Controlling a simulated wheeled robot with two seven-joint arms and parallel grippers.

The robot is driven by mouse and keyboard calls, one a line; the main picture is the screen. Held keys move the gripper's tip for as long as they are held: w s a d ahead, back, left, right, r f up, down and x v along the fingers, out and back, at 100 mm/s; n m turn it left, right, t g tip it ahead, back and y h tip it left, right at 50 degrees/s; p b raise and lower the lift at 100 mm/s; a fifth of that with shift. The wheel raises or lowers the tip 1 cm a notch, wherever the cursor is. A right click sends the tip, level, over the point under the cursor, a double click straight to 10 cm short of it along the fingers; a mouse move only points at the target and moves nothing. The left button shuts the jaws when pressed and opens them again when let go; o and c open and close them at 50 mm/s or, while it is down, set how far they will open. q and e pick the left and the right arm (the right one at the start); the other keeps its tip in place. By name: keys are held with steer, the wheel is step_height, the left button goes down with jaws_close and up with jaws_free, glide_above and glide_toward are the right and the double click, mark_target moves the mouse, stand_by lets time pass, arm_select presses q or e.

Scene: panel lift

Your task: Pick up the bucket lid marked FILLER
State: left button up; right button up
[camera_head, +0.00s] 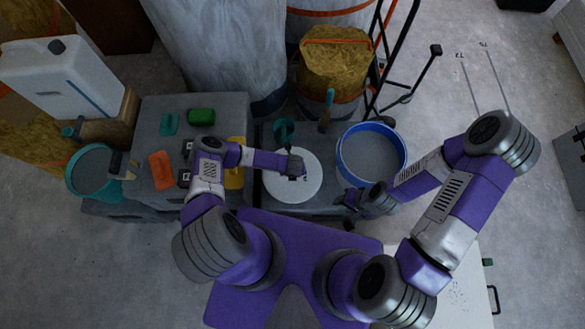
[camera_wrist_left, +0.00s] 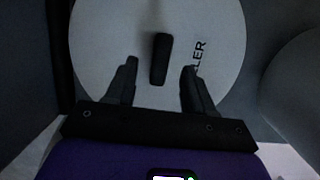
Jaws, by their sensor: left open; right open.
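The white round bucket lid (camera_head: 309,184) lies on a low grey surface in front of me, left of the blue-rimmed bucket. In the left wrist view the lid (camera_wrist_left: 100,35) fills the upper middle. Letters ending in "LER" show at its right, partly covered by a finger. A dark upright handle (camera_wrist_left: 160,58) stands at its middle. My left gripper (camera_wrist_left: 160,80) is open, its two fingers on either side of the handle and apart from it. In the head view my left gripper (camera_head: 294,168) is over the lid. My right gripper (camera_head: 351,199) is beside the blue-rimmed bucket.
The blue-rimmed bucket (camera_head: 370,152) stands right of the lid. A grey box (camera_head: 222,108) at the left bears an orange block (camera_head: 161,170) and a green block (camera_head: 201,115). A teal bucket (camera_head: 92,172) is farther left. Floor at the right is mostly clear.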

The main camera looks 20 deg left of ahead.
arm_select(q)
steer(key=b+x, duration=0.1)
steer(key=x, duration=0.3)
steer(key=shift+s+b, duration=0.1)
steer(key=shift+b, duration=0.25)
steer(key=shift+r, duration=0.1)
jaws_close()
